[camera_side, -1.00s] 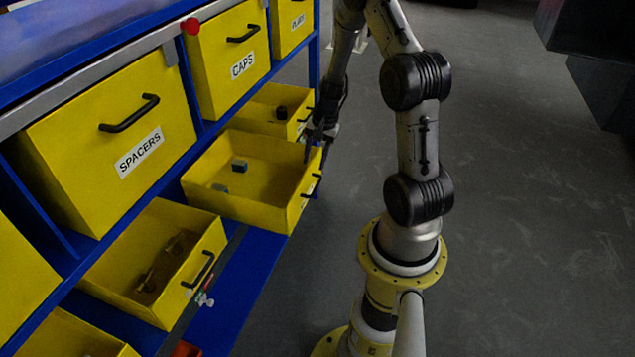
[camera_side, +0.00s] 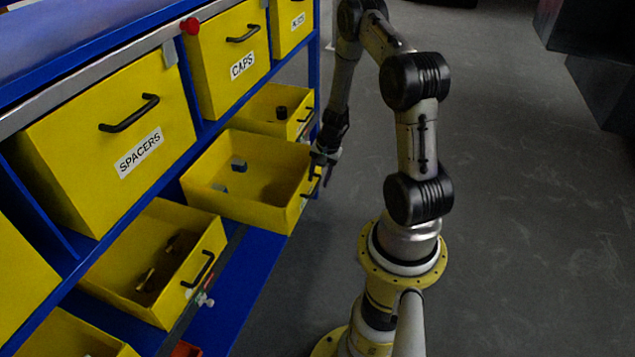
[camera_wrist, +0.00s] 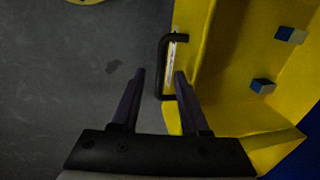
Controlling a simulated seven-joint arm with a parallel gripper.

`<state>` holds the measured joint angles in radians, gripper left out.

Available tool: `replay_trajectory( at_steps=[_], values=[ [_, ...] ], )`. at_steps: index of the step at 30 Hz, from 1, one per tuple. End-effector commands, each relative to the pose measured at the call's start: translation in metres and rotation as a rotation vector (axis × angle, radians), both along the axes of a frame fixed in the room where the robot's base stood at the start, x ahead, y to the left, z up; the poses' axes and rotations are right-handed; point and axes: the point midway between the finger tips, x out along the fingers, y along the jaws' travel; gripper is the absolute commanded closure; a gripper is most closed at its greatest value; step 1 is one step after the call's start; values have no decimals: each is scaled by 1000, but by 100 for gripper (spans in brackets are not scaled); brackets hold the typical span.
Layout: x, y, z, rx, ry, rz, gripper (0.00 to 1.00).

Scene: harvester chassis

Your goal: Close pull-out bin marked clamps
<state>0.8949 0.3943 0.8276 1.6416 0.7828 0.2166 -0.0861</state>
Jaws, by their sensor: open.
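A yellow pull-out bin (camera_side: 262,208) stands open in the middle of the lower row in the side view, with small blue-grey blocks inside. Its front label is too hidden to read, so I cannot confirm that it is the clamps bin. My gripper (camera_side: 322,170) is open at its front, by the black handle. In the wrist view, my gripper (camera_wrist: 161,74) has its fingers on either side of the dark handle (camera_wrist: 163,62). The bin's yellow wall (camera_wrist: 192,60) lies to the right. I cannot tell whether a finger touches the handle.
Another open bin (camera_side: 205,275) with brown parts is at lower left, and one (camera_side: 262,112) with a black part lies behind. Closed bins marked SPACERS (camera_side: 120,140) and CAPS (camera_side: 228,75) sit above. Open floor (camera_side: 520,220) lies to the right.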

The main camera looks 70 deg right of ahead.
Motion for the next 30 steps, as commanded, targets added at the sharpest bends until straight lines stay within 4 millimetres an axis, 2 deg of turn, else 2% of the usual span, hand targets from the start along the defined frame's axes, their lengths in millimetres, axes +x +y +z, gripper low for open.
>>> replay_trajectory(
  at_steps=[3, 6, 16, 17, 24, 30],
  values=[
    [3, 0, -14, 1, 0, 0, 55],
    [5, 0, -20, 0, -1, 0, 55],
    [5, 0, -24, 0, -1, 0, 55],
    [5, 0, -24, 0, -1, 0, 57],
    [5, 0, -24, 0, -1, 0, 100],
    [5, 0, -23, 0, -1, 0, 100]
  ],
)
